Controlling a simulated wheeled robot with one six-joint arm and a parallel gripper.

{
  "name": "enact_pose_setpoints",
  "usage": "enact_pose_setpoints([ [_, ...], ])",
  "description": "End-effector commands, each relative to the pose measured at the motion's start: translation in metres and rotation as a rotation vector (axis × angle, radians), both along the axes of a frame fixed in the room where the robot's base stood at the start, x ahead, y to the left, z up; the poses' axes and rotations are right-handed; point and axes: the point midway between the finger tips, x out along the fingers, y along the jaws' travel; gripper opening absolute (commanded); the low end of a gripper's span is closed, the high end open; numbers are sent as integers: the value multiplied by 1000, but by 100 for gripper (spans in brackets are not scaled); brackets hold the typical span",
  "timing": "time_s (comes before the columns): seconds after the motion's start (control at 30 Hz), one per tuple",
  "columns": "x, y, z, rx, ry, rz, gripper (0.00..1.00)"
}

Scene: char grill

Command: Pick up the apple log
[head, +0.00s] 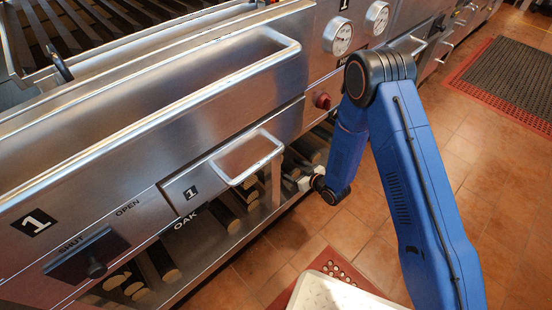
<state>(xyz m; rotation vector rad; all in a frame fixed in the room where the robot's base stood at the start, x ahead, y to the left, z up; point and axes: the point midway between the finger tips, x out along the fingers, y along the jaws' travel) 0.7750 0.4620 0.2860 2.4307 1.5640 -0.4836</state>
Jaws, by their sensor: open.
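Several dark logs with pale cut ends lie on the low shelf under the grill. One group (223,216) is by the word OAK. Another group (299,158) lies farther right, close to my gripper. No apple label is readable, so I cannot tell which log is apple. My gripper (304,183) is at the shelf's front opening, beside the right group. It is open; its fingertips are small and partly hidden, and no log is seen held in it.
A steel drawer handle (250,157) juts out above the shelf, left of my gripper. A red knob (323,101) and gauges (342,37) are on the front panel. A white tray (340,292) is on the floor in front. Tiled floor is clear at right, up to a mat (512,78).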

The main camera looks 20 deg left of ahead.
Motion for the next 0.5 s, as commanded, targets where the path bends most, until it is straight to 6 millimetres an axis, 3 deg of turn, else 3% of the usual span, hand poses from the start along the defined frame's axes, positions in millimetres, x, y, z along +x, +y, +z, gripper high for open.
enact_pose_setpoints([
  [0.23, 15, 29, -9, 0, -2, 1, 70],
  [0.5, 20, 39, -14, 0, 0, 0, 70],
])
